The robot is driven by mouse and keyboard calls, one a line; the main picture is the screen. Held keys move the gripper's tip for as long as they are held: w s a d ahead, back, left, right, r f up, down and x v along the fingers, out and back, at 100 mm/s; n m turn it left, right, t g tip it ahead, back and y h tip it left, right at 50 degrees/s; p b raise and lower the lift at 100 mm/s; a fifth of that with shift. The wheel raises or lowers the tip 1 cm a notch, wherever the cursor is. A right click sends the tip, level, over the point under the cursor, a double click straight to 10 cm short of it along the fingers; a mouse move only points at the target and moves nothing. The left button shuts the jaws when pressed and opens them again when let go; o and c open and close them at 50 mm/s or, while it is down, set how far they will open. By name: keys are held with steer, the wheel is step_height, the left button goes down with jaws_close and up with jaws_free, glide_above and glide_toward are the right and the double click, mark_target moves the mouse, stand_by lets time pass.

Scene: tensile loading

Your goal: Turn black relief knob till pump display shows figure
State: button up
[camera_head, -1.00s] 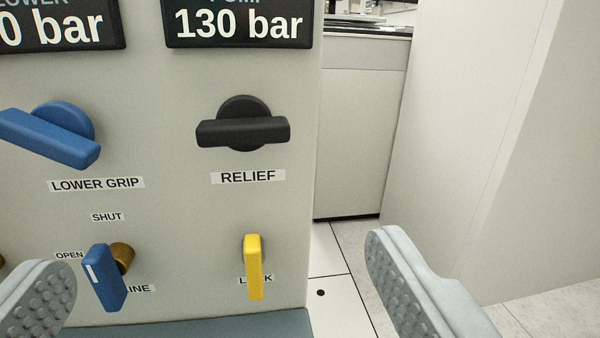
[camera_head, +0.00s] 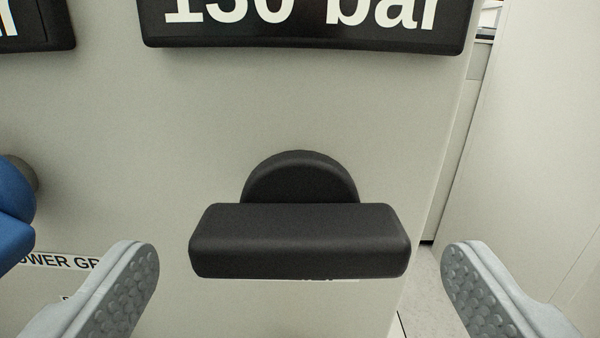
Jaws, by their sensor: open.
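The black relief knob (camera_head: 298,240) is large in the middle of the view. Its bar handle lies level, in front of a round black base on the panel. The handle hides most of the RELIEF label below it. The pump display (camera_head: 305,32) is above the knob, cut off by the top edge; it reads 130 bar. My gripper (camera_head: 300,280) is open and empty. One grey finger is at the lower left of the handle and the other at the lower right, both apart from it.
A blue knob (camera_head: 12,212) is at the left edge, above the partly hidden LOWER GRIP label (camera_head: 62,262). Part of another display (camera_head: 35,28) is at the top left. The grey panel (camera_head: 160,130) ends at the right, with a pale wall (camera_head: 530,150) and floor beyond.

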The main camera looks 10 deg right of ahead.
mark_target(300, 269)
steer(key=shift+x, duration=1.8)
steer(key=shift+c, duration=0.2)
steer(key=c, duration=0.9)
